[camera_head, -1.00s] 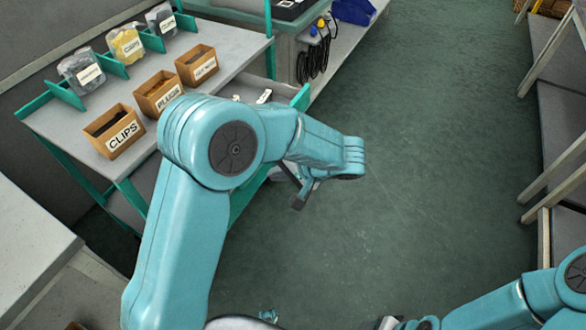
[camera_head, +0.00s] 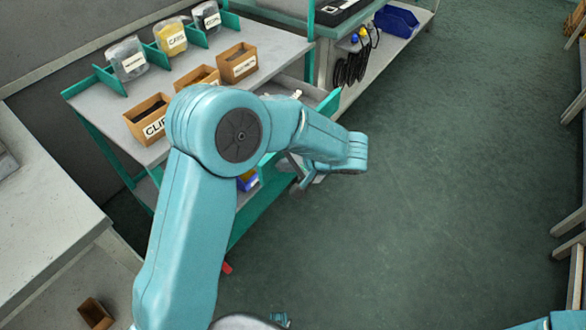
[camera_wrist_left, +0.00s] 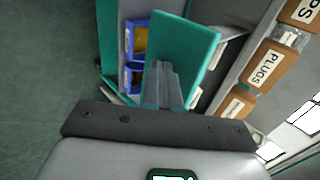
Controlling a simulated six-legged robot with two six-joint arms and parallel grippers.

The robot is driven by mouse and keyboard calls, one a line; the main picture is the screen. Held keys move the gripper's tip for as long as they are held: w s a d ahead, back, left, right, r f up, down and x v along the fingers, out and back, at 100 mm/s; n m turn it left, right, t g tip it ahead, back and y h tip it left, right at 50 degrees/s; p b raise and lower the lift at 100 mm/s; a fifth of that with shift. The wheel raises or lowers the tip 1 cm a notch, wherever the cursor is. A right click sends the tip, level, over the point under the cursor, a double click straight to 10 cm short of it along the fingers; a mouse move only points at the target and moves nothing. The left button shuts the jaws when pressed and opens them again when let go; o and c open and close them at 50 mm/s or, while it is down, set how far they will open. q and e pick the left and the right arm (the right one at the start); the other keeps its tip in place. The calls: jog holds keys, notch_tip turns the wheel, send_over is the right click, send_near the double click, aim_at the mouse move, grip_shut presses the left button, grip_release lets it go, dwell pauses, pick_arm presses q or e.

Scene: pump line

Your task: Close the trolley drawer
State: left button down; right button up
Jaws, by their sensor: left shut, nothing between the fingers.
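The trolley (camera_head: 200,115) has a grey top and teal frame and stands at the left in the head view. Its drawer (camera_head: 329,103) is pulled out, with its teal front panel toward the aisle and small pale items inside. My left arm covers part of it. My left gripper (camera_head: 299,187) is below and left of the panel in that picture. In the left wrist view, the shut fingers of my gripper (camera_wrist_left: 165,88) overlap the teal drawer front (camera_wrist_left: 190,42); I cannot tell whether they touch it. Nothing is between the fingers. My right gripper is out of view.
A box labelled PLUGS (camera_wrist_left: 262,68) and other open boxes stand on the trolley top. Blue bins (camera_wrist_left: 138,38) sit lower on the trolley. A workbench (camera_head: 330,30) with hanging cables is behind. A grey bench (camera_head: 50,215) is at left. The green floor on the right is open.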

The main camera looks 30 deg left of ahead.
pick_arm(q)
jog(key=a+b, duration=0.1)
jog(key=a, duration=0.5)
jog(key=w+a+b, duration=0.1)
jog(key=a, duration=0.6)
jog(key=a+b, duration=0.2)
jog(key=a, duration=0.5)
jog(key=shift+w, duration=0.3)
jog(key=shift+a, duration=0.35)
jog(key=shift+a+r, duration=0.15)
jog(key=shift+a, duration=0.1)
jog(key=shift+a, duration=0.1)
